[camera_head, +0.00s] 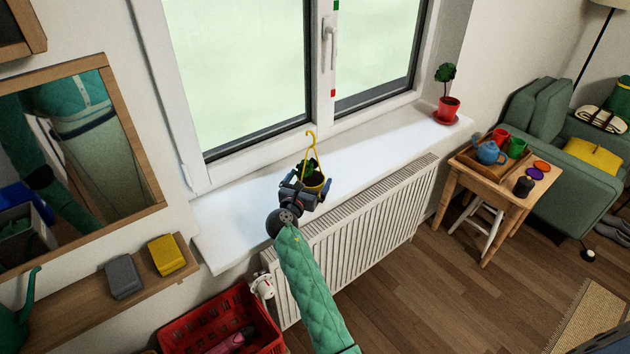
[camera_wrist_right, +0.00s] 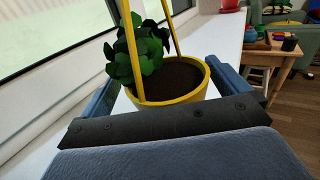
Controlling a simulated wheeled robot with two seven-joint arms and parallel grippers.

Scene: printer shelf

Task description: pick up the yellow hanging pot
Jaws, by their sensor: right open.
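The yellow hanging pot (camera_head: 318,187) stands on the white windowsill with a leafy green plant in it. Its thin yellow hanger rises to a hook above. My right gripper (camera_head: 306,190) is at the pot and partly hides it in the head view. In the right wrist view the pot (camera_wrist_right: 188,98) shows dark soil, with the plant to the left. The open blue fingers lie to the left and right of the pot. Whether they touch it cannot be told. My left gripper is not in view.
The window (camera_head: 240,70) is close behind the sill (camera_head: 375,137). A radiator (camera_head: 365,220) stands below. A red potted plant (camera_head: 447,105) is farther right on the sill. A side table (camera_head: 500,188) holds a blue teapot (camera_head: 488,152) and cups. The sill between the pots is clear.

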